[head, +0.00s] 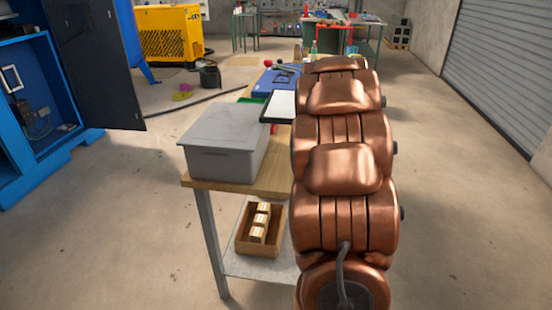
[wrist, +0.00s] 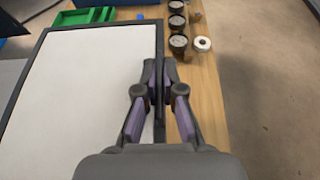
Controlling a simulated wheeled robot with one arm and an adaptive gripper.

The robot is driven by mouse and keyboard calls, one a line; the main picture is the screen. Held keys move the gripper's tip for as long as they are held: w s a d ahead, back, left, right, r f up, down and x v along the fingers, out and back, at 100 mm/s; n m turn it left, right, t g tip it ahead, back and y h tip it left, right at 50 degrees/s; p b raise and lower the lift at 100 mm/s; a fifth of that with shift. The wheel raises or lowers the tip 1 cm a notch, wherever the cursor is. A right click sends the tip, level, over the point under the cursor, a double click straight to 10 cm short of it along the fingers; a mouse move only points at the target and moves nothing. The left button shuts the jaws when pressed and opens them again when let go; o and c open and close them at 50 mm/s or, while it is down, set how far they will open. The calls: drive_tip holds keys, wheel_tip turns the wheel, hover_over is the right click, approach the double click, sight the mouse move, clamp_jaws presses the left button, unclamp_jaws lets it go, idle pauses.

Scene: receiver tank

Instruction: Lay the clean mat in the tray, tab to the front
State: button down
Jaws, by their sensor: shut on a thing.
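A flat white panel with a dark rim (wrist: 78,85) fills the left of the wrist view. It also shows in the head view (head: 284,105), over the bench beyond the grey box. I cannot tell whether it is the mat alone or the mat in the tray. My gripper (wrist: 159,75) is shut on the dark right-hand edge of this panel, one finger on each side. In the head view my copper-coloured arm hides the gripper. No tab can be made out.
A grey lidded box (head: 222,155) stands on the bench's near end. A blue case (head: 274,84) and a green tray (wrist: 84,16) lie beyond the panel. Several dark round gauges (wrist: 178,42) and a white roll (wrist: 202,44) stand right of it. A wooden crate (head: 258,243) sits on the lower shelf.

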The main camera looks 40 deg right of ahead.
drive_tip(key=f+b, duration=0.2)
drive_tip(key=f, duration=0.4)
drive_tip(key=f+b, duration=0.3)
drive_tip(key=f, duration=0.3)
drive_tip(key=d+f+b, duration=0.1)
drive_tip(key=f+b, duration=0.1)
drive_tip(key=f, duration=0.4)
drive_tip(key=shift+s+b, duration=0.25)
drive_tip(key=shift+b, duration=0.15)
drive_tip(key=shift+f, duration=0.2)
drive_tip(key=c, duration=1.3)
unclamp_jaws()
drive_tip(key=shift+r, duration=0.15)
drive_tip(key=shift+r, duration=0.1)
